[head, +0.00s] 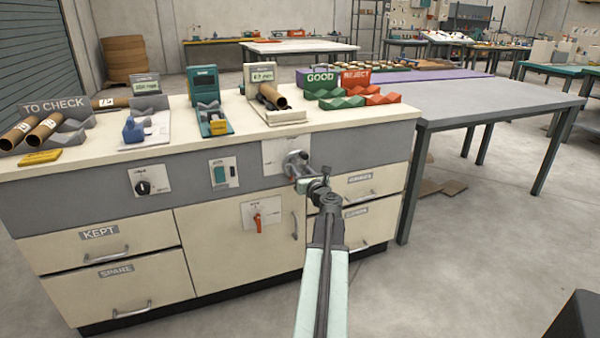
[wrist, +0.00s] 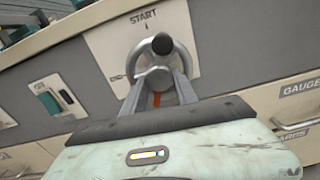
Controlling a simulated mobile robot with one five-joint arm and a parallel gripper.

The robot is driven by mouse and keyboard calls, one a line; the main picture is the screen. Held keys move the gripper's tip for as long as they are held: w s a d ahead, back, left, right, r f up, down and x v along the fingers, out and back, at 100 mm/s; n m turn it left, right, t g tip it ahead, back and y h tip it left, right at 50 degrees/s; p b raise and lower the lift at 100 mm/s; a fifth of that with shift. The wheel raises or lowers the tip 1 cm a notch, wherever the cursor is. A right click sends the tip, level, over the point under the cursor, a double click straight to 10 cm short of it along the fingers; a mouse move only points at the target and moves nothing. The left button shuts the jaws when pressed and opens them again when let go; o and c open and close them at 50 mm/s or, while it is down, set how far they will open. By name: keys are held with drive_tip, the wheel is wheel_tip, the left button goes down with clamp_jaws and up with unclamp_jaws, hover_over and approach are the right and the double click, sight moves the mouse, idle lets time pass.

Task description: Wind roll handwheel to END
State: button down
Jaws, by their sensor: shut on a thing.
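The roll handwheel (head: 294,158) is a grey metal wheel on a white plate on the cabinet's grey front band. In the wrist view the handwheel (wrist: 150,62) shows its dark, round-ended handle pointing towards me. The word START and a small mark stand above it on the plate (wrist: 108,48). An orange-red patch shows between the fingers.
A black knob (head: 143,187), a green switch (head: 221,173) and a red lever (head: 257,219) are on the cabinet front to the left. Drawers with handles lie below. Tubes and green and red trays stand on the top (head: 190,135). A grey table (head: 470,100) stands right.

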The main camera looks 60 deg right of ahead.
drive_tip(key=m, duration=0.6)
drive_tip(key=shift+w+a+r, duration=0.1)
drive_tip(key=shift+w+a, duration=0.1)
drive_tip(key=m, duration=0.6)
drive_tip(key=shift+r+m, duration=0.1)
drive_tip(key=shift+m, duration=0.3)
drive_tip(key=c, duration=1)
unclamp_jaws()
drive_tip(key=shift+o, duration=0.2)
drive_tip(key=shift+s, duration=0.1)
drive_tip(key=v, duration=0.7)
drive_tip(key=shift+s+a, duration=0.2)
drive_tip(key=shift+a, duration=0.1)
